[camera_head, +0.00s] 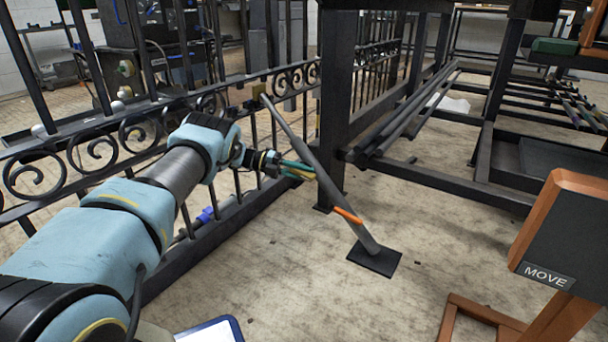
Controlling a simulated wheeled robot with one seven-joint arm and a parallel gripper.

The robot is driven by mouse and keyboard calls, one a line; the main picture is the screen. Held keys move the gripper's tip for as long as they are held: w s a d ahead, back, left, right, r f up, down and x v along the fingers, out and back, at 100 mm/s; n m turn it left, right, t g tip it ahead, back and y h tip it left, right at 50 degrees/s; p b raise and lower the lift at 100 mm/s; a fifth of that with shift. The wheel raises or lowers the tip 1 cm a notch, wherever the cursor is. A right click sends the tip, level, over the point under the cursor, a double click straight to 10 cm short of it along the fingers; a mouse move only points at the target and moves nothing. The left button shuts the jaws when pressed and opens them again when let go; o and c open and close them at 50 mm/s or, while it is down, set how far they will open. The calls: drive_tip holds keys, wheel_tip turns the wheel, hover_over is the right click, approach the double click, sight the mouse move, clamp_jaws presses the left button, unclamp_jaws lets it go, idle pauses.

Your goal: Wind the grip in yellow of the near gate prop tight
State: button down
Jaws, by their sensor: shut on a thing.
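The near gate prop (318,165) is a grey tube. It slants from a yellowish bracket (258,90) on the black scroll gate (130,135) down to a dark square foot plate (374,259) on the floor. An orange handle (347,215) sticks out on its lower part. My gripper (307,173) is at the left side of the tube, around its middle, above the orange handle. It is shut on a small yellow grip (299,176), which is mostly hidden by the teal fingers. How tight the grip is cannot be seen.
A black steel rack (340,100) with long bars stands just behind the prop. A brown-framed board marked MOVE (550,245) stands at the right. A blue item (206,215) lies low by the gate. The floor (290,270) in front of the prop is clear.

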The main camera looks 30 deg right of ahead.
drive_tip(key=c, duration=0.7)
unclamp_jaws()
drive_tip(key=shift+r+p, duration=0.15)
drive_tip(key=shift+p, duration=0.25)
